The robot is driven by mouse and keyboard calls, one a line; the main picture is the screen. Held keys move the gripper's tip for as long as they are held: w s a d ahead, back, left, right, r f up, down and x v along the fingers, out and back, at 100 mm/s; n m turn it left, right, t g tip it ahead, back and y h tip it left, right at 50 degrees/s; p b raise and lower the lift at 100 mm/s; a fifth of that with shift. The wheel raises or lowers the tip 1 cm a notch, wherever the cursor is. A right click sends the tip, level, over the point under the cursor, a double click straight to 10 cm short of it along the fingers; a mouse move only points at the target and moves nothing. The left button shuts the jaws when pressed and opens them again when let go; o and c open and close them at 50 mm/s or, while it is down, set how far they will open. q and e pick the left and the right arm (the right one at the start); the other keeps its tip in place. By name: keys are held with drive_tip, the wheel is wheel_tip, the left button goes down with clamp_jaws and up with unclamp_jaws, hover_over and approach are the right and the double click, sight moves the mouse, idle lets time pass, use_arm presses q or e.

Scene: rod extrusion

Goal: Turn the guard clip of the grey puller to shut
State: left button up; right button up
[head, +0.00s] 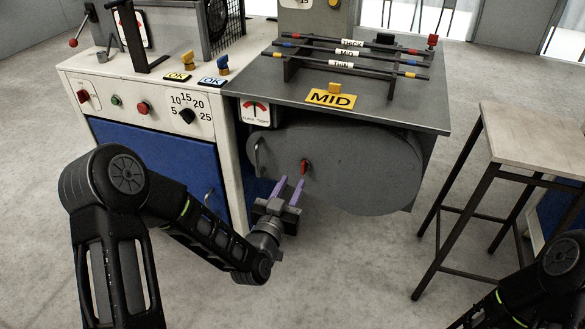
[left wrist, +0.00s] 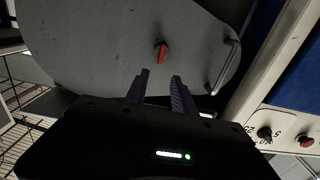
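The grey puller guard (head: 350,165) is a large rounded grey cover on the front of the machine, below the top with the rods. Its red guard clip (head: 304,166) sits on the left part of the cover, and it also shows in the left wrist view (left wrist: 161,52) as a small red handle standing roughly upright there. My left gripper (head: 290,188) has its two purple fingers apart, with nothing between them. The fingertips are just below and left of the clip, apart from it. In the left wrist view the fingers point towards the clip. My right gripper is out of view.
A metal bar handle (head: 258,158) is on the cover's left end. A white control panel (head: 150,105) with knobs and buttons stands to the left. Rods labelled THICK, MID and THIN lie on a rack (head: 345,58) above. A wooden-topped table (head: 540,140) stands right.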

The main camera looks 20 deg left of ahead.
sight(303, 165)
use_arm(q)
drive_tip(key=shift+f, duration=0.1)
drive_tip(key=w, duration=0.5)
drive_tip(key=w+b, duration=0.1)
drive_tip(key=w, duration=0.2)
drive_tip(key=shift+d, duration=0.35)
drive_tip(key=shift+c, duration=0.3)
drive_tip(key=shift+s, duration=0.1)
clamp_jaws()
